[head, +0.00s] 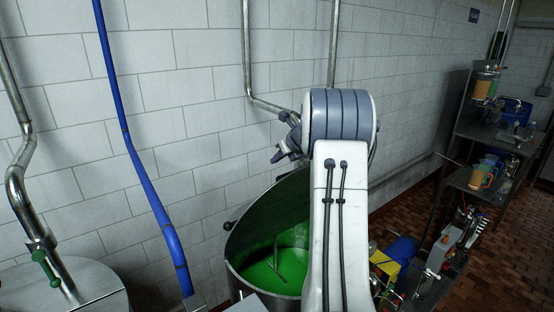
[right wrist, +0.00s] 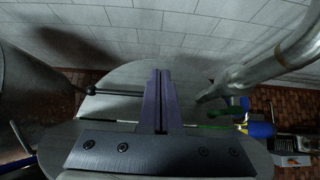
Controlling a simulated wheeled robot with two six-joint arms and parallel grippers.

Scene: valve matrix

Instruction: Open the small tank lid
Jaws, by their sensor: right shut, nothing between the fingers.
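The tank (head: 275,270) stands open below my right arm, with bright green liquid and a thin rod inside. Its lid (head: 262,215) appears raised and tilted up toward the wall, its dark underside showing. A dark ball knob (head: 229,226) is at its left edge. In the right wrist view the grey round lid (right wrist: 125,75) lies behind my fingers, and the knob (right wrist: 90,90) on its rod is to their left. My right gripper (head: 280,156) is shut and empty above the tank; its purple fingers (right wrist: 161,75) are together. Contact with the lid cannot be told. My left gripper is out of view.
A closed metal tank top (head: 85,290) with a green-handled pipe (head: 42,258) is at the lower left. A blue pipe (head: 140,165) runs down the tiled wall. Shelves (head: 475,180) with containers stand at the right. Metal pipes run along the wall behind my arm.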

